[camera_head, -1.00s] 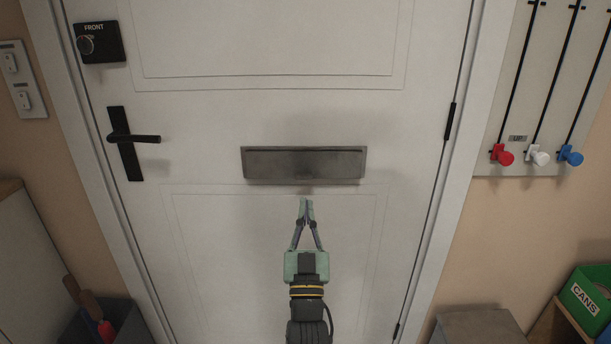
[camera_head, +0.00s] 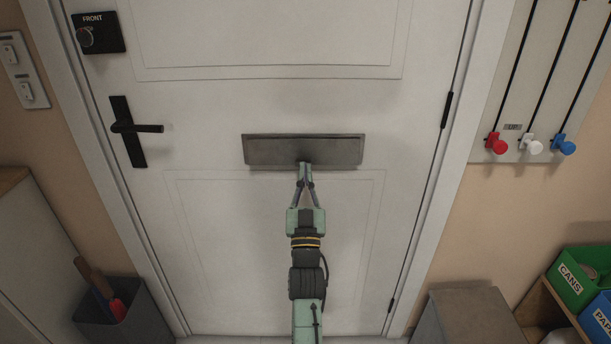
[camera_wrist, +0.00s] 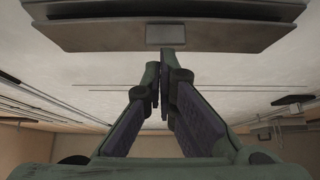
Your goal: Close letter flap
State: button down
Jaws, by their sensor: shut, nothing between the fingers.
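The letter flap (camera_head: 270,150) is a wide dark grey metal plate across the middle of the white door. In the wrist view the flap (camera_wrist: 90,36) spans the top, with a small grey tab (camera_wrist: 166,34) at the middle of its edge. My gripper (camera_head: 305,166) is shut and empty, its tips at the middle of the flap's lower edge. In the wrist view the closed fingertips (camera_wrist: 160,66) lie just below the tab in the picture. I cannot tell whether they touch it, or how far the flap stands open.
A black door handle (camera_head: 138,129) and a FRONT dial (camera_head: 97,33) are at the left. Red (camera_head: 496,144), white (camera_head: 531,146) and blue (camera_head: 564,145) knobs are on a panel at the right. A grey bin (camera_head: 148,315) stands lower left. The door around the flap is clear.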

jog(key=w+t+b, duration=0.1)
jog(key=b, duration=0.3)
jog(key=w+f+t+b, duration=0.1)
jog(key=b, duration=0.4)
jog(key=shift+f, duration=0.3)
jog(key=shift+r, duration=0.1)
